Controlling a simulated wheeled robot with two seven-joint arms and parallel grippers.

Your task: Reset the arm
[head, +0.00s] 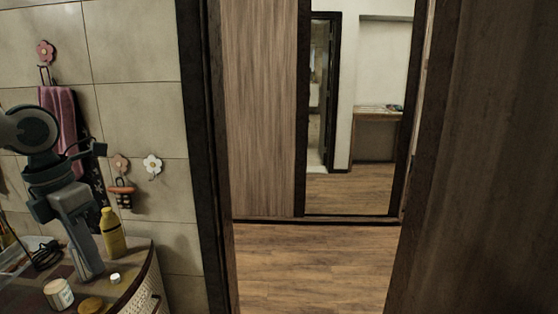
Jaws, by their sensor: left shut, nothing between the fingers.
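My left arm comes in from the left edge and hangs down over the counter. My left gripper (90,272) points down, shut and empty, in front of the tiled wall. A yellow bottle (112,236) stands upright just right of it on the counter. A white jar (58,294) stands to its lower left. My right gripper is out of the frame.
The counter (142,262) has a curved edge, with a small white-capped item (115,279) and a round yellowish item (91,305) on it. A pink towel (64,130) hangs behind my arm. A dark door frame (205,150) stands right; wooden floor (310,262) is clear beyond.

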